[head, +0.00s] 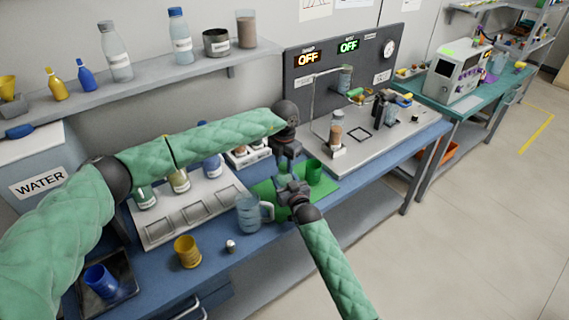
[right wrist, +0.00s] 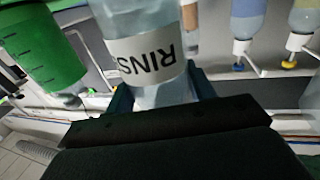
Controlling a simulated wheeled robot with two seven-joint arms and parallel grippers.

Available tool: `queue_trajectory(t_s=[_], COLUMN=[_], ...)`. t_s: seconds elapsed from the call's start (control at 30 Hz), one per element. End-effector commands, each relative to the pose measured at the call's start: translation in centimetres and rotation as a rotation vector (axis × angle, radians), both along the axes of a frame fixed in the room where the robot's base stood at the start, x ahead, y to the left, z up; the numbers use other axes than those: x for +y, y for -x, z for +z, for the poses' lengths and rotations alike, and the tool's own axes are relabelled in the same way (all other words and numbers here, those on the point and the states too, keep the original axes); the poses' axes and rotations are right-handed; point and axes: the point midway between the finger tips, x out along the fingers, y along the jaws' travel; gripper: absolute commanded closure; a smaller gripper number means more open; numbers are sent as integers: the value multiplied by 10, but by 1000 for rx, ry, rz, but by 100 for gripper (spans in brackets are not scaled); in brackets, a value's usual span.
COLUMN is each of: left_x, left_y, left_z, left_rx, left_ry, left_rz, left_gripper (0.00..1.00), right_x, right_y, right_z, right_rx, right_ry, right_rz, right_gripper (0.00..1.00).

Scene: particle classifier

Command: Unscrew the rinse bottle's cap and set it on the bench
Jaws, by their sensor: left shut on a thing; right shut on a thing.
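The rinse bottle (right wrist: 150,55) is pale and translucent, with a white label reading "RINS" upside down in the right wrist view. In the head view only a pale sliver of the bottle (head: 283,168) shows between my two grippers. My right gripper (head: 285,189) is shut on the bottle's body. My left gripper (head: 286,157) points down from above and is shut at the bottle's top. The cap is hidden by the left gripper, so I cannot tell whether it is still seated on the neck. The blue bench (head: 215,270) lies below.
A green beaker (head: 315,172) stands close to the bottle by the green mat (head: 322,187). A clear jug (head: 249,213), yellow cup (head: 187,252) and small pale piece (head: 231,246) stand nearer. A white bottle tray (head: 155,233) is left; the apparatus (head: 390,150) is right.

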Motion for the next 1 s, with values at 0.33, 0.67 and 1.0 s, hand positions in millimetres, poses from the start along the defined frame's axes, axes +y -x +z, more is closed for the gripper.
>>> queue_trajectory(t_s=[0.33, 0.67, 1.0], left_x=[1, 2, 2], left_y=[-2, -3, -3], left_z=[2, 2, 3], left_rx=[-4, -3, -2], left_ry=[4, 5, 6], left_rz=[518, 1014, 1520], left_gripper=[93, 93, 93], right_x=[3, 3, 2], right_y=[2, 2, 2], right_z=[0, 0, 0], right_rx=[-2, -2, -1], right_ry=[-1, -1, 0], right_rz=[3, 3, 3], right_gripper=[100, 100, 100])
